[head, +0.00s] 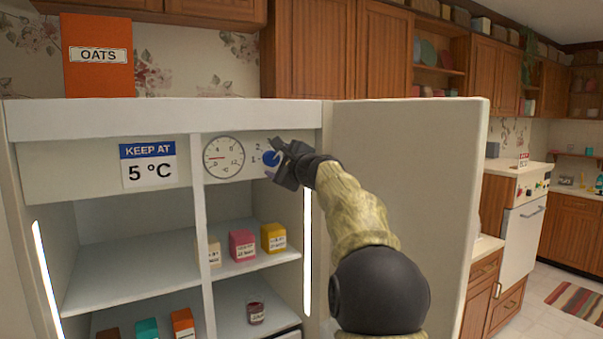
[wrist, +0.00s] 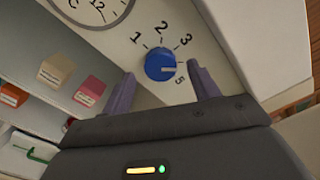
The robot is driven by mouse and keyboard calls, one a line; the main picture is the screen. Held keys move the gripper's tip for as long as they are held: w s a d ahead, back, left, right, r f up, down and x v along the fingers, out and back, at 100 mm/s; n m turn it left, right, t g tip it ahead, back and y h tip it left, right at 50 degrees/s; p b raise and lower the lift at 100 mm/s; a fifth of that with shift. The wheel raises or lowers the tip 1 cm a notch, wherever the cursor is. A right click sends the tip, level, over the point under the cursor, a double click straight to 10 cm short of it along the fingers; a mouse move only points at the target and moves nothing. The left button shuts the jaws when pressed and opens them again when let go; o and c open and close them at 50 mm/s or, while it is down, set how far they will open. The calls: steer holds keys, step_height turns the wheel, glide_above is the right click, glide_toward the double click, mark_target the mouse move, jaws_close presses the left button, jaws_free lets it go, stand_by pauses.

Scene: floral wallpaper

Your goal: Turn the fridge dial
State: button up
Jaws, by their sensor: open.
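The blue fridge dial (wrist: 159,62) is a round knob on the white panel, with the numbers 1, 2, 3 and 5 visible around it. Its white mark points right in the wrist view, between 3 and 5, where my right finger hides the scale. In the head view the dial (head: 270,158) is partly hidden by my gripper (head: 284,162). My gripper (wrist: 161,74) is open, one finger on either side of the dial; I cannot tell if they touch it. A round gauge (head: 223,157) has a red needle pointing left. A sign (head: 148,164) reads KEEP AT 5 °C.
The fridge door (head: 405,190) stands open at the right, close to my arm. Shelves below hold a pink box (head: 242,244), a yellow box (head: 273,237), a jar (head: 256,312) and other boxes. An orange OATS box (head: 97,57) stands on top.

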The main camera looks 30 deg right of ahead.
steer(key=s+b, duration=0.6)
steer(key=s, duration=0.9)
steer(key=shift+s+d, duration=0.25)
steer(key=shift+s, duration=0.1)
steer(key=a+f+n+g+p, duration=0.2)
steer(key=a+f+n+g, duration=0.3)
steer(key=f, duration=0.9)
steer(key=a+f+n+g+p, duration=0.1)
steer(key=a+f+n+g, duration=0.45)
steer(key=f, duration=0.75)
steer(key=s+a+f+n+g+p, duration=0.1)
steer(key=s+a+f+n, duration=0.2)
steer(key=s+f, duration=0.3)
steer(key=s+a+f+n+g+p, duration=0.1)
steer(key=s+a+f+n+g, duration=0.1)
steer(key=s+a+f+n, duration=0.2)
steer(key=s+a+f+n+g+p, duration=0.1)
steer(key=s+a+f+n+g, duration=0.1)
steer(key=s+f+n, duration=0.4)
steer(key=s+a+f, duration=0.1)
steer(key=s+f, duration=0.2)
steer(key=s, duration=0.1)
steer(key=shift+a+f+h, duration=0.15)
steer(key=shift+a+h, duration=0.15)
steer(key=shift+a, duration=0.1)
steer(key=shift+w, duration=0.1)
stand_by(1.0)
